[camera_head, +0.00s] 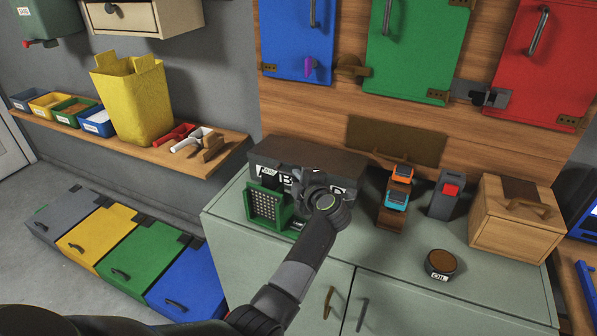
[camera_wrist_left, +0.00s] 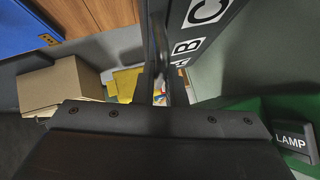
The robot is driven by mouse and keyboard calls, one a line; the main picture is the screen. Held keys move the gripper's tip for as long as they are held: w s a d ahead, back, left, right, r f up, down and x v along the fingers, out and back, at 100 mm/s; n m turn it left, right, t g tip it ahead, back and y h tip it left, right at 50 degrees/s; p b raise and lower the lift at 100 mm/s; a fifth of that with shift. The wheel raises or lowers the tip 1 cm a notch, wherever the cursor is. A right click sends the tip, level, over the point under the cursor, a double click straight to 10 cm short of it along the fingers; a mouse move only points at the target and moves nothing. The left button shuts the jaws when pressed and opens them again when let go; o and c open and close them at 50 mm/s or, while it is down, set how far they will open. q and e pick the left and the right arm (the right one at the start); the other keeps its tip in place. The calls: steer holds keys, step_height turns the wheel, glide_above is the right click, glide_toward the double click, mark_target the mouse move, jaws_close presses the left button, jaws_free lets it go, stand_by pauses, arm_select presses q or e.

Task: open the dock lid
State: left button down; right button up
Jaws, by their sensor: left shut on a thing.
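The dock is a long dark box at the back of the grey-green counter, and its dark lid (camera_head: 325,155) looks flat on top in the head view. White letter labels show on its front. In the left wrist view a dark face with the letters B and C (camera_wrist_left: 192,45) stands close by. My left gripper (camera_head: 301,182) is at the front of the dock, below the lid. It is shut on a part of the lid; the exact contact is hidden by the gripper. My right gripper is not in view.
A green perforated lamp unit (camera_head: 268,207) stands just left of my gripper. To the right are an orange and blue stacked holder (camera_head: 397,190), a grey block with a red button (camera_head: 446,193), an oil tin (camera_head: 441,265) and a wooden box (camera_head: 515,218). The counter front is clear.

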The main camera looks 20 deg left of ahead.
arm_select(q)
steer(key=shift+w+r+m+g+h+p, duration=0.15)
steer(key=shift+w+r+m+g+p, duration=0.15)
steer(key=shift+r+p, duration=1.2)
steer(key=shift+w+r+m+g+h+p, duration=0.25)
steer(key=shift+r+g+p, duration=0.35)
steer(key=shift+p, duration=1.65)
steer(key=shift+w+r+m+g+h+p, duration=0.1)
steer(key=shift+w+r+m+g+p, duration=0.2)
steer(key=shift+r+p, duration=1.3)
steer(key=shift+w+r+m+p, duration=0.15)
steer(key=shift+w+r+p, duration=0.35)
steer(key=shift+p, duration=0.3)
steer(key=shift+w+r+m+p, duration=0.1)
steer(key=shift+w+r+p, duration=0.2)
steer(key=shift+r+p, duration=0.4)
steer(key=c, duration=1.5)
jaws_free()
steer(key=shift+w+f, duration=0.1)
steer(key=shift+d, duration=0.1)
